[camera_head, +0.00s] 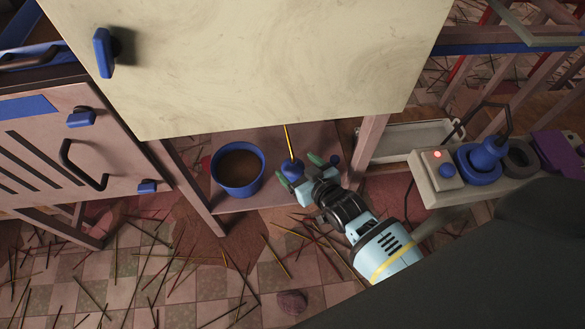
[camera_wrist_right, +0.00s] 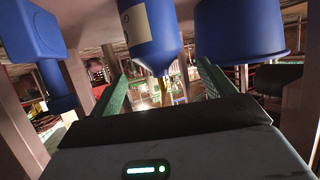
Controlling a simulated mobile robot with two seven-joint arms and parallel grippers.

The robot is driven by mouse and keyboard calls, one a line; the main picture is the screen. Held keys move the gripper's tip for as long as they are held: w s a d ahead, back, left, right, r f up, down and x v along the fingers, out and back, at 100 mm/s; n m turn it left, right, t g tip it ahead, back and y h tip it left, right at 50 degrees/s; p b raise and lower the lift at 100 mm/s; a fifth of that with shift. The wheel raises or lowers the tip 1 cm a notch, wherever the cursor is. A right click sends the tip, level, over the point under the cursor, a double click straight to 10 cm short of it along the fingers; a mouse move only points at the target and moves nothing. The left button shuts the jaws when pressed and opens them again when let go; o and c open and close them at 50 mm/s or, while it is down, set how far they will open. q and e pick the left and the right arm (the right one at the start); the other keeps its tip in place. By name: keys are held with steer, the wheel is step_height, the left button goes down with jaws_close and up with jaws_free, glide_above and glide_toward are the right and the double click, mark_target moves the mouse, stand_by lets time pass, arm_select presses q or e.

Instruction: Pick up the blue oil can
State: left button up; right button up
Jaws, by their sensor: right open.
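The blue oil can (camera_head: 291,168) has a long, thin yellow spout and stands on the low shelf in the head view. My right gripper (camera_head: 300,170) is at the can, its two green fingers apart, one on each side of it in that picture. In the right wrist view the blue oil can (camera_wrist_right: 150,35), with a pale label, shows upside down just beyond the gap between the green fingers (camera_wrist_right: 165,88). I cannot tell if a finger touches it. My left gripper is not in view.
A blue pot (camera_head: 238,168) with brown contents stands left of the can on the shelf (camera_head: 235,206). A large pale panel (camera_head: 250,60) overhangs the shelf. Shelf legs (camera_head: 190,185) stand to the left. A control box with a red button (camera_head: 437,155) is at the right. Sticks litter the floor.

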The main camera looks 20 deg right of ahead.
mark_target(292, 162)
steer(key=b+x, duration=0.2)
steer(key=x, duration=0.2)
steer(key=shift+b, duration=0.4)
steer(key=shift+w+f+b, duration=0.15)
steer(key=shift+w+b, duration=0.15)
steer(key=shift+w, duration=0.3)
steer(key=c, duration=1.3)
